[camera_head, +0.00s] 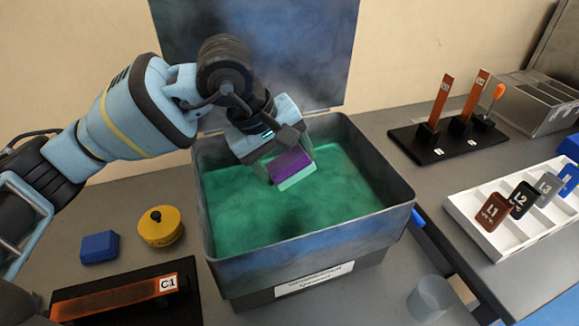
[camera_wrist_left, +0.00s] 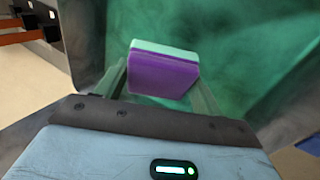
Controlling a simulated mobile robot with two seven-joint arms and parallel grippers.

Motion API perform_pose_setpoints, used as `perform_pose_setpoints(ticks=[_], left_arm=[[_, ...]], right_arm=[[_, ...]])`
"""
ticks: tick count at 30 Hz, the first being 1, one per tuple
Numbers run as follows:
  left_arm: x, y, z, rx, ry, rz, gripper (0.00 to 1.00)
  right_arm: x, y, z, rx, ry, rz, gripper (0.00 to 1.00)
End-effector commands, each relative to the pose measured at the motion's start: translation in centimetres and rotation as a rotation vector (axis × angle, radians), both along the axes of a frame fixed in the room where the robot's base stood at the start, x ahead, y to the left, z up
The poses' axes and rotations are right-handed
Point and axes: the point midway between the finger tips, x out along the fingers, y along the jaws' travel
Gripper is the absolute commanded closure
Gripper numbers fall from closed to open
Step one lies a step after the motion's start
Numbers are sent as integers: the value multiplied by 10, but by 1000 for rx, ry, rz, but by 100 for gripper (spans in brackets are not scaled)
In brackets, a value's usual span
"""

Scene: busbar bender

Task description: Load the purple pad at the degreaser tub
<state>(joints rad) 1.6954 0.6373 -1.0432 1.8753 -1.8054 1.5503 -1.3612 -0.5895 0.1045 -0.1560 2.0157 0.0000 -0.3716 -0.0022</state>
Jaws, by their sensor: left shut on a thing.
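The purple pad (camera_head: 290,164) has a pale green layer on one face. My left gripper (camera_head: 283,171) is shut on it and holds it tilted over the degreaser tub (camera_head: 318,262). The pad also shows in the left wrist view (camera_wrist_left: 162,74), between the two fingers. The tub is a dark open bin with green, hazy liquid (camera_head: 340,185) inside. The pad is above the liquid; I cannot tell whether its lower edge touches it. The tub's dark lid stands up behind it. My right gripper is not in view.
A blue block (camera_head: 99,247), a yellow round container (camera_head: 160,227) and a C1 copper bar on a black base (camera_head: 120,295) lie left of the tub. A clear cup (camera_head: 430,298) stands at front right. Further right are a bar stand (camera_head: 446,142) and a white tray (camera_head: 497,243) with labelled tags.

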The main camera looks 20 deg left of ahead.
Motion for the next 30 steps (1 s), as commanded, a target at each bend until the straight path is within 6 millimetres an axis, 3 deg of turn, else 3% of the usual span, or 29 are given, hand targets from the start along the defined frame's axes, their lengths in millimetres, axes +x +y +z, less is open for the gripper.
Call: perform_pose_setpoints(ticks=[30], left_arm=[[0, 0, 74, 0, -5, -1, 51]], right_arm=[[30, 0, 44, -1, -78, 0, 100]])
